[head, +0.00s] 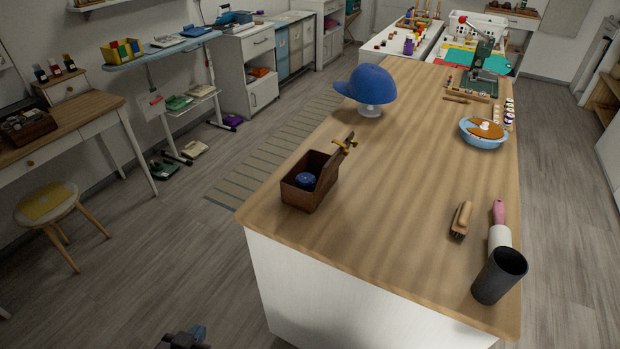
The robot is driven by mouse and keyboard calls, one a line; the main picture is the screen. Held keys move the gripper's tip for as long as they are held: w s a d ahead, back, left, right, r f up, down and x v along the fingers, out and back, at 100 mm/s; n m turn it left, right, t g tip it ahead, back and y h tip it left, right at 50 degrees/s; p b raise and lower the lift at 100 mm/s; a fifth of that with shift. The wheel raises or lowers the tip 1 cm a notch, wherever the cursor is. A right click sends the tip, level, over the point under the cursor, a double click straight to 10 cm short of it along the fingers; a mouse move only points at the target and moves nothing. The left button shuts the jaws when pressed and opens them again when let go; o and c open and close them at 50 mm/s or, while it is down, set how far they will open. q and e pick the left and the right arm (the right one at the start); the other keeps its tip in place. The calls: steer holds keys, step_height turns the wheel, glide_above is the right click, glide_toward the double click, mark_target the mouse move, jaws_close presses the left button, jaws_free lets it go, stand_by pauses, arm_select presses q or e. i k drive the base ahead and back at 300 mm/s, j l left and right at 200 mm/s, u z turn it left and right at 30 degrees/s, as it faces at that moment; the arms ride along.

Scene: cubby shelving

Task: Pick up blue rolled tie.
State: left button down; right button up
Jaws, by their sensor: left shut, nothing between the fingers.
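A small blue rolled item (305,180), which looks like the rolled tie, lies inside an open brown wooden box (326,191) near the left edge of the long wooden table. The box walls hide its lower part. My left gripper (186,337) shows only in part at the bottom edge of the head view, low over the floor and left of the table. It is shut and empty, well apart from the box. My right gripper is not in view.
On the table (410,190) stand a blue cap (368,84) on a stand, a blue dish (483,133), a brush (461,219), a lint roller (499,222) and a dark cup (499,275). A stool (45,202) stands at left. The table's middle is clear.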

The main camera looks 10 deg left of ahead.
mark_target(305, 181)
steer(key=i+j+z, duration=0.15)
steer(key=j+z, duration=0.25)
steer(key=j, duration=0.4)
steer(key=j+z, duration=0.4)
steer(key=j, duration=0.45)
steer(key=j+z, duration=0.45)
steer(key=j, duration=0.4)
steer(key=j+z, duration=0.45)
steer(key=j, duration=0.4)
steer(key=j+z, duration=0.25)
steer(key=j, duration=0.15)
steer(key=j+z, duration=0.25)
steer(key=i+j, duration=0.05)
steer(key=j, duration=0.1)
